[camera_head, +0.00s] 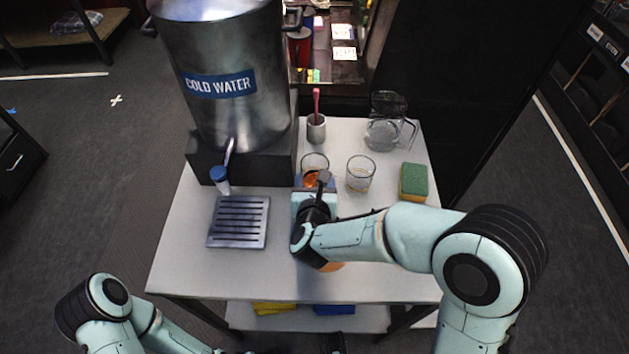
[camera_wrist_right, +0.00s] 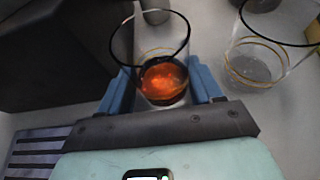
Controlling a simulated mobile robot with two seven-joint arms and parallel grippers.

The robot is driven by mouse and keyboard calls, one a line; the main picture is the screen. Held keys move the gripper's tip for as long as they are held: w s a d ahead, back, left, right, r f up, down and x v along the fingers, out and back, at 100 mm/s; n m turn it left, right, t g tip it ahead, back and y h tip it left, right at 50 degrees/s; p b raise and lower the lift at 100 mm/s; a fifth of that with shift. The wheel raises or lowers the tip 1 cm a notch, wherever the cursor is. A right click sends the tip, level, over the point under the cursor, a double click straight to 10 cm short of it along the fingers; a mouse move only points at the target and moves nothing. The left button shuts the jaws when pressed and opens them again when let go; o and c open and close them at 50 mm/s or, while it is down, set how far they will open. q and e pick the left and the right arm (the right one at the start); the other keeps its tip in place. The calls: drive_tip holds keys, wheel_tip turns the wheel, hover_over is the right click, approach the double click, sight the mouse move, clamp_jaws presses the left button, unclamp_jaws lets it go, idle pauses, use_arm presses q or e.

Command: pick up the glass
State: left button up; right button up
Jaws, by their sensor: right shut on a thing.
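A clear glass (camera_head: 314,165) with an orange-brown bottom stands upright on the white table, right of the metal water urn. My right gripper (camera_head: 315,182) reaches it from the near side and is shut on it. In the right wrist view the glass (camera_wrist_right: 164,65) sits between the two blue fingers (camera_wrist_right: 163,92); its rim is dark. I cannot tell whether its base touches the table. A second clear glass (camera_head: 360,174) with thin gold bands stands just to the right, apart from the gripper; it also shows in the right wrist view (camera_wrist_right: 262,62). My left gripper is not clearly visible.
The urn (camera_head: 232,115) labelled COLD WATER has a blue-handled tap above a slatted drip tray (camera_head: 239,222). A grey cup with a pink stick (camera_head: 316,128), a clear pitcher (camera_head: 383,134) and a green-yellow sponge (camera_head: 413,182) stand behind and right. The table's front left is clear.

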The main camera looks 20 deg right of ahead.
wheel_tip(320, 180, up, 19)
drive_tip(key=p, duration=0.4)
drive_tip(key=shift+r, duration=0.2)
idle(0.5)
